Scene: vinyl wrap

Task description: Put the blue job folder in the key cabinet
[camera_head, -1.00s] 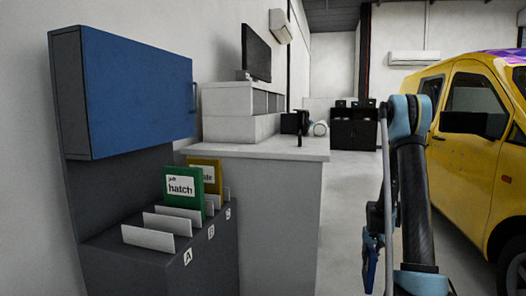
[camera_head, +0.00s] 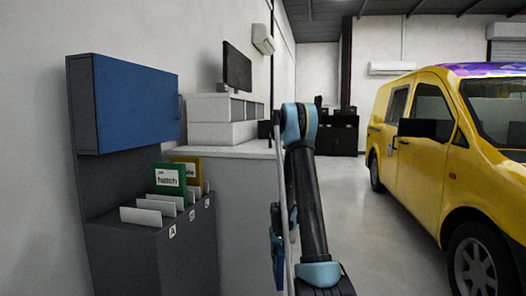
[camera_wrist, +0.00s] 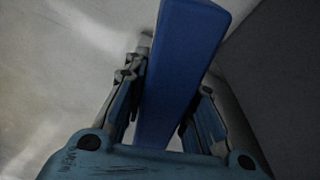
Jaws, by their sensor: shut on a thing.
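The blue job folder (camera_wrist: 178,75) is held between the two fingers of my gripper (camera_wrist: 163,112) in the wrist view; its thin blue edge faces the camera. In the head view my gripper hangs low beside my arm, and a dark blue piece (camera_head: 278,262) there looks like part of the folder. The key cabinet (camera_head: 136,103), grey with a blue door, is mounted at the left. Its door appears shut, so its inside is hidden. My gripper is well to the right of the cabinet and lower than it.
Below the cabinet stands a dark grey file rack (camera_head: 150,255) with white dividers, a green "hatch" folder (camera_head: 168,180) and a yellow folder (camera_head: 188,163). A pale counter (camera_head: 240,150) stands behind. A yellow van (camera_head: 425,150) is at the right, with open floor (camera_head: 365,235) between.

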